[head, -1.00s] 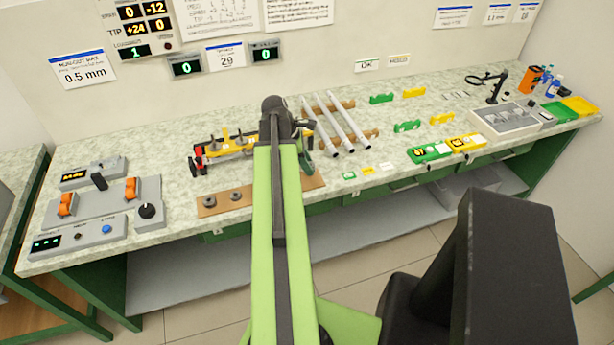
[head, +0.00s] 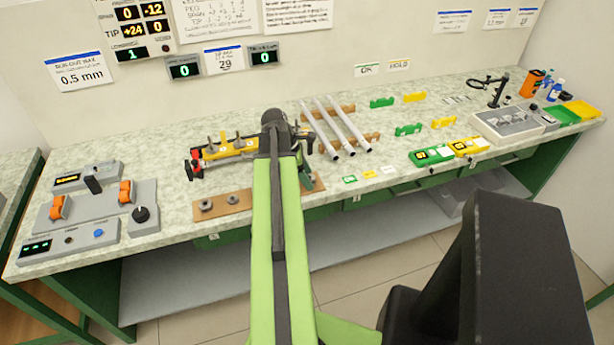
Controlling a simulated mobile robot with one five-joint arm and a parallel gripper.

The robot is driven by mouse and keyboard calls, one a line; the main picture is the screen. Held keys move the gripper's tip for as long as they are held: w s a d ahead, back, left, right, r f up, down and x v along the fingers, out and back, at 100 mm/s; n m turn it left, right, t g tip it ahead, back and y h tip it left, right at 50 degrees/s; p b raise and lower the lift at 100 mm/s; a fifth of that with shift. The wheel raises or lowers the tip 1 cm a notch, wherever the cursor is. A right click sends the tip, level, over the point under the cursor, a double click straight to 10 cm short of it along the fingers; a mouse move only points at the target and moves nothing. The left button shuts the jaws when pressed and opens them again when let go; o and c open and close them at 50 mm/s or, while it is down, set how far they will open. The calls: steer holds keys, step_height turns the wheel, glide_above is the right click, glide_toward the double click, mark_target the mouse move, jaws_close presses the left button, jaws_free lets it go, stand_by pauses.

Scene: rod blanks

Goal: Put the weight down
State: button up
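Two small grey round weights, one on the left (head: 206,205) and one on the right (head: 232,198), stand apart on a brown board (head: 238,202) at the bench's front edge. My green arm reaches over the board's right part. My gripper (head: 290,142) is at the arm's far end, between the yellow fixture and the rods. The arm hides most of it. Its fingertips, and any weight held in it, cannot be made out. A dark green piece (head: 308,182) shows just right of the arm, at the board's right end; I cannot tell what it is.
Several pale rods (head: 341,127) rest on brown supports to the right. A grey control panel (head: 112,218) is at left. Green and yellow blocks (head: 449,151) and a grey tray (head: 508,122) are farther right.

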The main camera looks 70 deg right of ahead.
steer(key=p+v, duration=1.1)
steer(key=v, duration=0.1)
steer(key=shift+r, duration=0.2)
steer(key=shift+a, duration=0.1)
